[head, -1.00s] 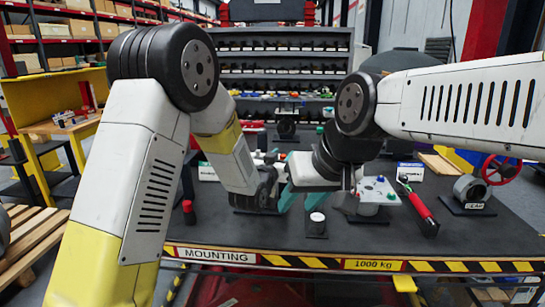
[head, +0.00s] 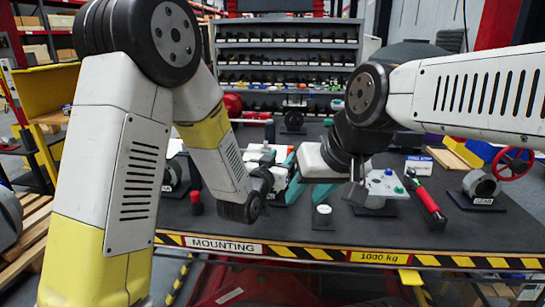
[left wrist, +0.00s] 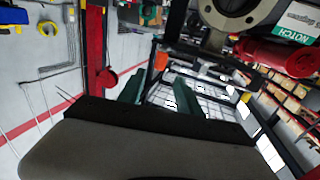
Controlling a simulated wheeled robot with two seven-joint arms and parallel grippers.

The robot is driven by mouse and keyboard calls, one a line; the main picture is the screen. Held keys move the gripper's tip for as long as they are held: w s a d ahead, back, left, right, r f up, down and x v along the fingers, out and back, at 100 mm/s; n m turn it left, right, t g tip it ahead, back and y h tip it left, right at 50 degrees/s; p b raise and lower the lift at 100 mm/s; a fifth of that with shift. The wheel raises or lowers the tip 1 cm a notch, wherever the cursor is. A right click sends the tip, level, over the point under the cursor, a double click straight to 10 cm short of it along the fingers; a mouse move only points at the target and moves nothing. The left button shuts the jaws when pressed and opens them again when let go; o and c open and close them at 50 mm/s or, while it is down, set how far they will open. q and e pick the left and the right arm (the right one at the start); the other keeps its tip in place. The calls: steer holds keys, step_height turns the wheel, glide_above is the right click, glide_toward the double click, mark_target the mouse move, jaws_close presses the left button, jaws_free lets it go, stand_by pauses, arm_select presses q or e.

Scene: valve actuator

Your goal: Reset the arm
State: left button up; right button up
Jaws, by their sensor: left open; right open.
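My left gripper (head: 288,160) is at the middle of the workbench in the head view, at the end of the arm that bends down from the upper left. In the left wrist view its two teal fingers (left wrist: 159,98) stand apart with nothing between them. My right gripper (head: 297,190) is just below and close to it in the head view. Its teal fingertips are partly hidden, and I see nothing held. The dark workbench (head: 300,232) lies under both. The wrists cover what is directly behind them.
A white-topped cylinder (head: 322,215) and a red-topped post (head: 196,203) stand near the front. A button box (head: 384,183), a red-handled tool (head: 430,205) and a gear unit (head: 482,186) with red handwheel (head: 514,163) are at right. A flange (left wrist: 236,12) shows in the left wrist view.

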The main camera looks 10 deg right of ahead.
arm_select(q)
steer(key=s+a+r+n+g+y, duration=0.2)
steer(key=s+a+r+y, duration=0.1)
steer(key=a, duration=0.6)
steer(key=s+a+r+n+g+y, duration=0.2)
steer(key=a, duration=0.7)
steer(key=s+a+g, duration=0.1)
steer(key=s+a, duration=0.2)
steer(key=s, duration=0.4)
steer(key=s+a+n+g+y, duration=0.1)
steer(key=s+a+g, duration=0.1)
steer(key=s+a, duration=0.2)
steer(key=s+a+g+y, duration=0.1)
steer(key=s+a+g, duration=0.1)
steer(key=s, duration=0.7)
steer(key=shift+s+a+n, duration=0.4)
steer(key=shift+a, duration=0.4)
